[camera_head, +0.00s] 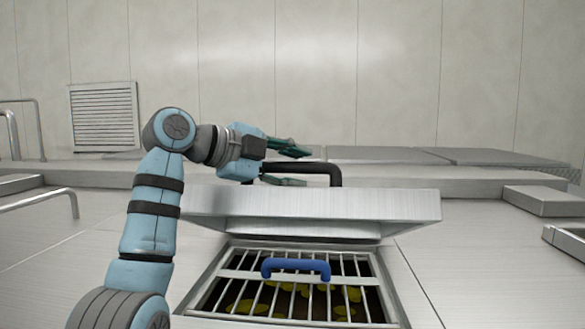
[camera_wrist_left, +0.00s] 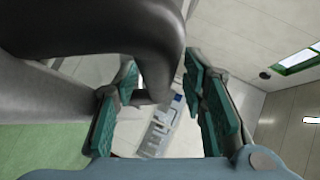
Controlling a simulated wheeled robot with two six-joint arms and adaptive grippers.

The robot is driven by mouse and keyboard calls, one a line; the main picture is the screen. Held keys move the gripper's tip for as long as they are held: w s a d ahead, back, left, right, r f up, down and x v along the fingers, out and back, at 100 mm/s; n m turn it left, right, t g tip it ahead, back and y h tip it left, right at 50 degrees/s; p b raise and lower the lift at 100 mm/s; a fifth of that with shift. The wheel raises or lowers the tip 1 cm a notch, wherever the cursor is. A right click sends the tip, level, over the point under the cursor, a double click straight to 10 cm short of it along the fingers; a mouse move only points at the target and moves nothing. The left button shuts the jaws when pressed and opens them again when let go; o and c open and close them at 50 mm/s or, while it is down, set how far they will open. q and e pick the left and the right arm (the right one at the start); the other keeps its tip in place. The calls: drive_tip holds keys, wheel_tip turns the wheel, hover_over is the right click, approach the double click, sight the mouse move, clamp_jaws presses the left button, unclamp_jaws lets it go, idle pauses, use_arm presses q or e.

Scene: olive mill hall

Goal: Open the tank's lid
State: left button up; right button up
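The tank's lid (camera_head: 315,204) is a thick grey metal slab. In the head view it stands raised, with its underside showing above the tank's square opening. A black bar handle (camera_head: 334,172) is on the lid's top; it also shows large and dark in the wrist view (camera_wrist_left: 160,60). My left gripper (camera_head: 292,167) is at this handle, its two green-padded fingers apart, one above and one below the bar. In the wrist view the fingers (camera_wrist_left: 163,110) are also apart, with part of the handle between them. My right gripper is not in view.
A barred grate (camera_head: 255,279) with a blue handle (camera_head: 296,265) covers the opening, with yellowish things beneath. Flat metal surface (camera_head: 455,265) lies to the right, with a low metal block (camera_head: 545,200) farther right. Metal rails (camera_head: 40,202) stand at the left. A pale wall is behind.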

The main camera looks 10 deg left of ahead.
use_arm(q)
drive_tip(key=v, duration=1.2)
